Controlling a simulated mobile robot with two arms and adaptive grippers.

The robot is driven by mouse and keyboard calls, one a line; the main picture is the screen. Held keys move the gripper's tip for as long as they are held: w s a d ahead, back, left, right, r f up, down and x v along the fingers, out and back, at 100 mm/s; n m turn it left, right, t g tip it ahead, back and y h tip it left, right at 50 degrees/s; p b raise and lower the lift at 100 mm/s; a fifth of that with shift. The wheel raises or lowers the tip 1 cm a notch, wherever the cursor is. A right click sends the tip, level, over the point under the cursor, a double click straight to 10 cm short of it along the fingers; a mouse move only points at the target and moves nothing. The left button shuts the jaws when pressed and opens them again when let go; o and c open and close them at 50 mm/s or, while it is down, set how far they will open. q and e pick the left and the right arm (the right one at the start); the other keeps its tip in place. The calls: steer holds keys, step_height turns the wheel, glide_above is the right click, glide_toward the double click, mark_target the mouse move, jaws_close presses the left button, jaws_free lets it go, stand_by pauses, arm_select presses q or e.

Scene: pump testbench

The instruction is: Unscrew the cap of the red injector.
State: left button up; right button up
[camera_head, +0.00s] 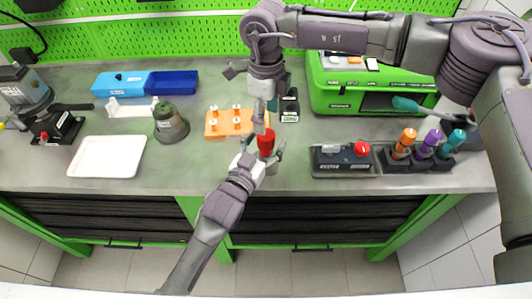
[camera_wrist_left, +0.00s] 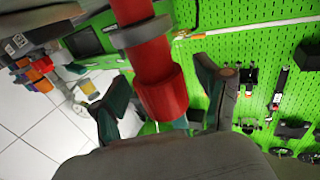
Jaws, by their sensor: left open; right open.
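The red injector (camera_head: 266,142) stands roughly upright in mid-bench in the head view. In the left wrist view its red body (camera_wrist_left: 151,58) runs down from the top edge to a wider red section (camera_wrist_left: 163,97), with a grey collar higher up. My left gripper (camera_head: 259,164) is open at the injector's lower part. In its wrist view the two fingers (camera_wrist_left: 165,98) stand on either side of the wider red section, with visible gaps. My right gripper (camera_head: 265,112) is open, pointing down just above the injector. Whether its fingers touch the injector, I cannot tell. The cap cannot be told apart clearly.
An orange tray (camera_head: 212,132) with white-topped pegs stands left of the injector. A black box with a red button (camera_head: 361,149) and a rack of orange, purple and teal injectors (camera_head: 423,160) are right. A green machine (camera_head: 335,100) stands behind. A white tray (camera_head: 85,170) lies far left.

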mark_target(266, 135)
arm_select(q)
jaws_close()
stand_by(0.4)
arm_select(e)
steer(key=shift+s+a+f, duration=0.1)
steer(key=shift+f, duration=3.9)
